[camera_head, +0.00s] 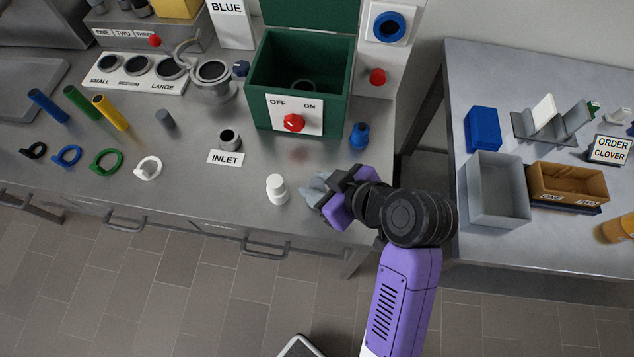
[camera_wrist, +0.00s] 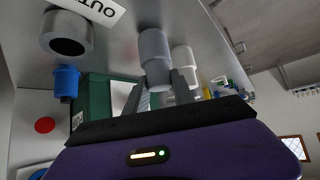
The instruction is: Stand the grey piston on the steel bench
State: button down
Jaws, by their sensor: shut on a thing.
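My gripper (camera_head: 322,190) is over the front right part of the steel bench (camera_head: 215,195). It is shut on the grey piston (camera_wrist: 154,48), a pale grey cylinder between the two fingertips in the wrist view. In the head view the fingers and wrist largely hide the piston. The piston's axis looks roughly parallel to that of the white bottle-like piece (camera_head: 277,189) beside it. I cannot tell whether the piston's end touches the bench top.
The white piece stands close left of my gripper. A green box (camera_head: 262,75) with a red knob and a blue fitting (camera_head: 359,136) stand behind. The INLET socket (camera_head: 229,138) is further left. Bare bench lies left of the white piece; its front edge is near.

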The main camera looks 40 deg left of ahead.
jog(key=shift+f, duration=0.3)
jog(key=shift+f, duration=0.1)
jog(key=c, duration=1.1)
grip_release()
jog(key=shift+o, duration=0.2)
jog(key=b+v, duration=0.1)
jog(key=v, duration=1.1)
